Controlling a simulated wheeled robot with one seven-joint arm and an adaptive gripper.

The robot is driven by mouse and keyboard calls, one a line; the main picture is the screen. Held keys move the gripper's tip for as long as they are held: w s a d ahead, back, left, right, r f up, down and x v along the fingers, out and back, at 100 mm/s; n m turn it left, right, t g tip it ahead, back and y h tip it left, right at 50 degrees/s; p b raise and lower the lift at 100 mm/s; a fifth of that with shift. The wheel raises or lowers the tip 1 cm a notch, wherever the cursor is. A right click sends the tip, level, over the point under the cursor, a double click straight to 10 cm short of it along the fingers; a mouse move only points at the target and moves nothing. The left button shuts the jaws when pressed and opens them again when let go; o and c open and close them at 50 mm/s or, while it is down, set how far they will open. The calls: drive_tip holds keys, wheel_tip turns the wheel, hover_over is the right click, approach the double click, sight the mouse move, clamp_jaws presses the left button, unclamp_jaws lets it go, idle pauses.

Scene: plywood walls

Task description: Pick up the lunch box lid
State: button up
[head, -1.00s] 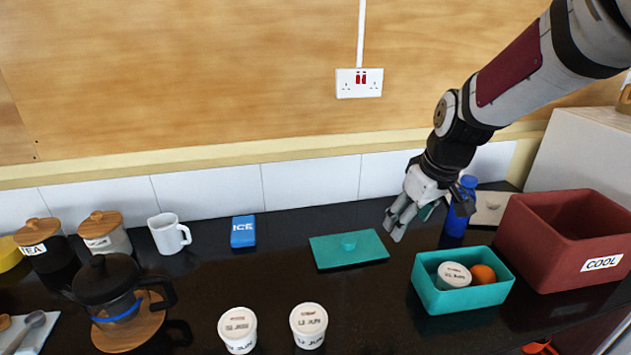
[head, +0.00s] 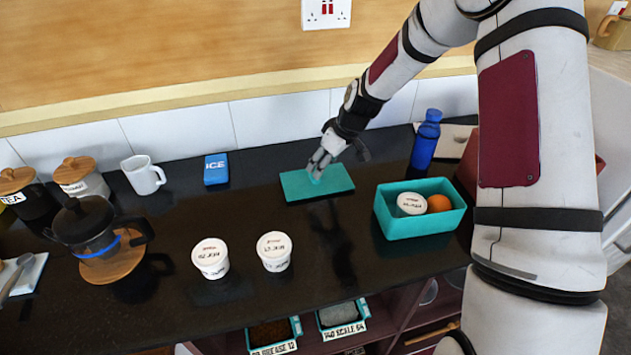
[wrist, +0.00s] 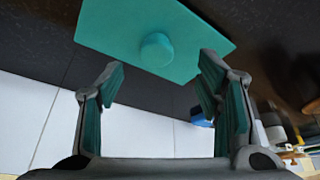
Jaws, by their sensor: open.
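The teal lunch box lid (head: 335,187) lies flat on the dark counter, and it fills the top of the wrist view (wrist: 115,27). Its round knob (wrist: 156,50) stands up from its middle. My gripper (head: 318,168) is over the lid in the head view and hides the knob there. In the wrist view my gripper (wrist: 158,75) is open, with the knob ahead, between the lines of the two fingers and apart from both. The teal lunch box (head: 400,226) stands to the right of the lid, holding a white tub (head: 411,204) and an orange (head: 439,203).
A blue ice pack (head: 216,169) and white mug (head: 143,175) stand left of the lid. Two white tubs (head: 210,258) (head: 274,251) stand nearer the front. A blue bottle (head: 425,140) stands behind the lunch box.

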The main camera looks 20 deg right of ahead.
sight(298, 184)
drive_tip(key=shift+w+p+x, duration=0.1)
drive_tip(key=shift+p+x, duration=0.1)
drive_tip(key=shift+x, duration=1.45)
drive_tip(key=shift+w+p+x, duration=0.15)
drive_tip(key=shift+p+x, duration=0.05)
drive_tip(key=shift+x, duration=1.4)
drive_tip(key=c, duration=1.2)
